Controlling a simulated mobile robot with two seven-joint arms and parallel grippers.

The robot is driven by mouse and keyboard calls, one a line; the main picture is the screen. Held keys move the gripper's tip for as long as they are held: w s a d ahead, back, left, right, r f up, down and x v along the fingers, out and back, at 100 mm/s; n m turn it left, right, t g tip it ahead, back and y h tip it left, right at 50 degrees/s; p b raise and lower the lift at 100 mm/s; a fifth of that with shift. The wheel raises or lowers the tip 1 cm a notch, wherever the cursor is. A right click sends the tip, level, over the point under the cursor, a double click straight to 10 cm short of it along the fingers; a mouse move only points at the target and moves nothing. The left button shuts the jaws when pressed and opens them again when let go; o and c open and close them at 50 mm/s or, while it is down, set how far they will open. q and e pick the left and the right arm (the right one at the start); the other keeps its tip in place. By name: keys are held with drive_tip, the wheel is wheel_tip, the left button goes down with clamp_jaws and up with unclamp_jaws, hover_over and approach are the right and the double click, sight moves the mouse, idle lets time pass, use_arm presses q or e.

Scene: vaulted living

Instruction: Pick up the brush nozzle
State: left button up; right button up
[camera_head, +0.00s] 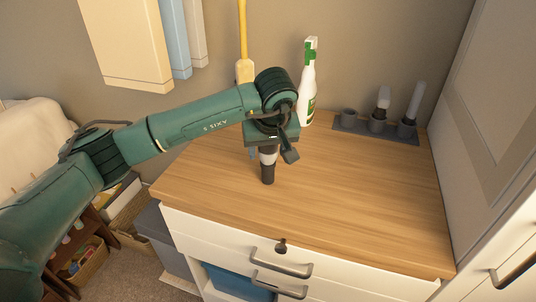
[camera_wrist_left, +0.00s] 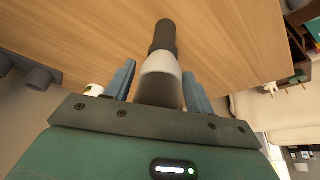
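A nozzle, apparently the brush nozzle (camera_head: 267,172), points down with a dark end and a pale grey band above it, over the wooden top at its middle-left. My left gripper (camera_head: 266,152) is directly above it, pointing down. In the left wrist view the nozzle (camera_wrist_left: 161,62) lies between the two blue-grey fingers (camera_wrist_left: 158,84) of the left gripper. The fingers are apart, and a gap shows between the left finger and the nozzle. The nozzle's upper end is hidden by the gripper. My right gripper is not in view.
A grey holder (camera_head: 350,128) with two pale-tipped attachments and an empty cup stands at the back right. A white and green spray bottle (camera_head: 307,85) stands behind my gripper. The wooden top (camera_head: 350,190) is clear at the front and right. Drawers are below.

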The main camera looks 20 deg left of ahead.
use_arm(q)
drive_tip(key=c, duration=0.7)
